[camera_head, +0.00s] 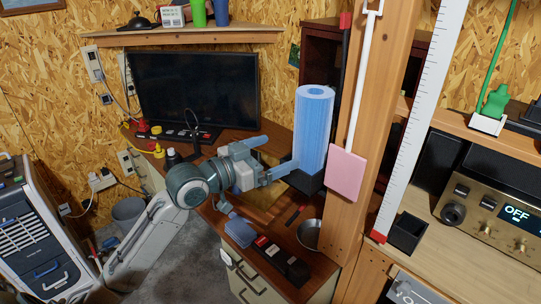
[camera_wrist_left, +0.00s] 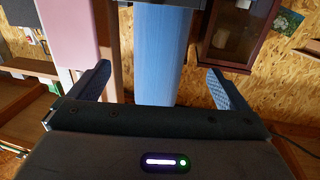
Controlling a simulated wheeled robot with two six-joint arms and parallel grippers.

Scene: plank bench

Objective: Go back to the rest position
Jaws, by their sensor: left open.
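My left gripper (camera_head: 282,151) reaches in from the left over the wooden desk, its jaws open. Its two fingers also show in the left wrist view (camera_wrist_left: 158,80), spread apart. A tall blue cylinder (camera_head: 314,125) stands upright on a dark base just ahead of the fingertips. In the left wrist view the cylinder (camera_wrist_left: 161,50) appears between the fingers, with a gap on each side. I cannot tell whether a fingertip touches it. My right gripper is not in view.
A monitor (camera_head: 196,92) stands behind my left arm. A wooden post (camera_head: 367,130) with a pink plate (camera_head: 346,173) stands right of the cylinder. A small bowl (camera_head: 309,234) and a blue item (camera_head: 240,231) lie near the desk's front. A wheeled cabinet (camera_head: 30,238) stands at left.

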